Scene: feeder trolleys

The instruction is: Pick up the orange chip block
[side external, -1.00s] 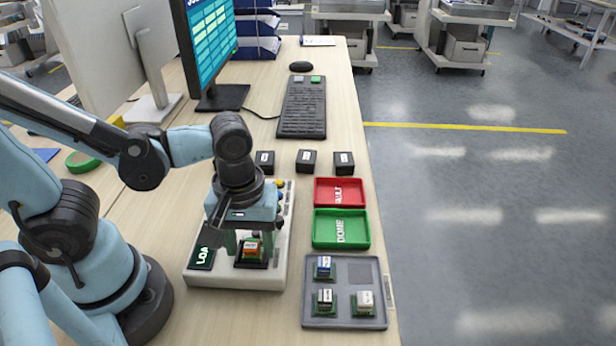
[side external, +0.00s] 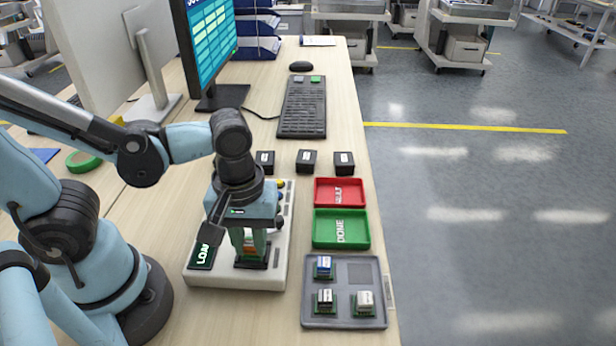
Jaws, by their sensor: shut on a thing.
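The orange chip block (side external: 249,249) sits on its small green board in the dark socket of the white station (side external: 232,275). Only a narrow strip of it shows between the green fingers. My gripper (side external: 250,250) points down over the socket and is shut on the block, one finger on each side. The block stands at the socket; I cannot tell whether there is a gap under it.
The grey tray (side external: 345,322) at the front right holds a blue block (side external: 323,266) and two pale blocks, with one empty square. Behind it are a green tray (side external: 341,243) and a red tray (side external: 353,186). Several black boxes (side external: 306,161) stand farther back, near the keyboard (side external: 302,108).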

